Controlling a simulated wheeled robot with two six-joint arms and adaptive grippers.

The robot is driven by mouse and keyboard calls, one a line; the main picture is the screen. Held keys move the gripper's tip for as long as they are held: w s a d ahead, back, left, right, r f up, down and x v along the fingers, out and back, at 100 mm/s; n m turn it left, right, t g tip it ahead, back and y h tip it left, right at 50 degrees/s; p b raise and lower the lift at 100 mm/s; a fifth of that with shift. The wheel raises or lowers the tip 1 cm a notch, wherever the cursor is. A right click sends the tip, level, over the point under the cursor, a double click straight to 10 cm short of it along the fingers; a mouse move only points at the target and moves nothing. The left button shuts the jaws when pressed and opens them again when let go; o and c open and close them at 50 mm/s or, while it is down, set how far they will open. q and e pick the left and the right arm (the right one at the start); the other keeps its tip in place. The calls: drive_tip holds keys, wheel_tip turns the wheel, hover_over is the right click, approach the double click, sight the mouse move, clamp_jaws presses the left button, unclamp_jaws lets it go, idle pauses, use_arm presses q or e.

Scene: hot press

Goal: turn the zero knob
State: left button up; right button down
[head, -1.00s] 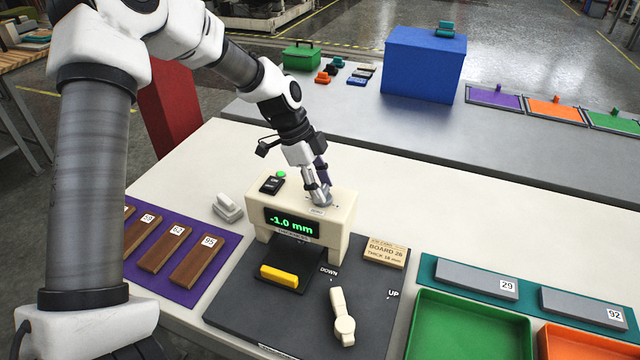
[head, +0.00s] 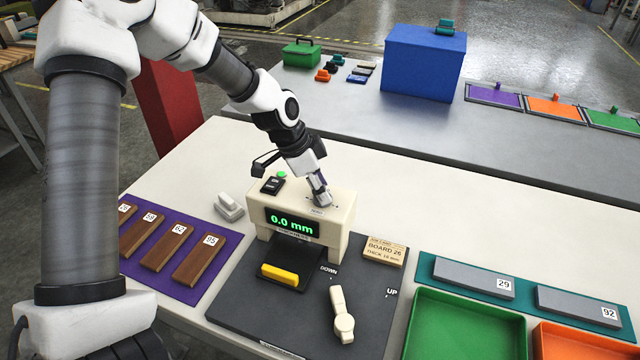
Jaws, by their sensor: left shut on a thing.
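The cream press housing (head: 338,222) stands on a dark grey base plate (head: 235,306). Its display (head: 292,224) reads 0.0 mm in green. The zero knob is on the housing's top at the right and is mostly hidden by my left gripper (head: 321,200). My left gripper points down from above and is shut on the knob. A black switch (head: 272,185) and a green light (head: 282,174) are on the housing's top left. My right gripper is not in view.
A cream lever (head: 341,315) lies in front, by the DOWN and UP marks. A yellow bar (head: 280,275) sits below the display. Brown boards (head: 199,259) lie on a purple mat to the left. A green tray (head: 465,335) and grey boards (head: 473,278) are at right.

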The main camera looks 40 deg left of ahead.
use_arm(q)
drive_tip(key=shift+s+f, duration=0.15)
drive_tip(key=shift+f, duration=0.05)
drive_tip(key=o, duration=1.1)
drive_tip(key=shift+o, duration=0.2)
drive_tip(key=shift+r, duration=0.1)
drive_tip(key=v, duration=1.1)
drive_tip(key=shift+r, duration=0.45)
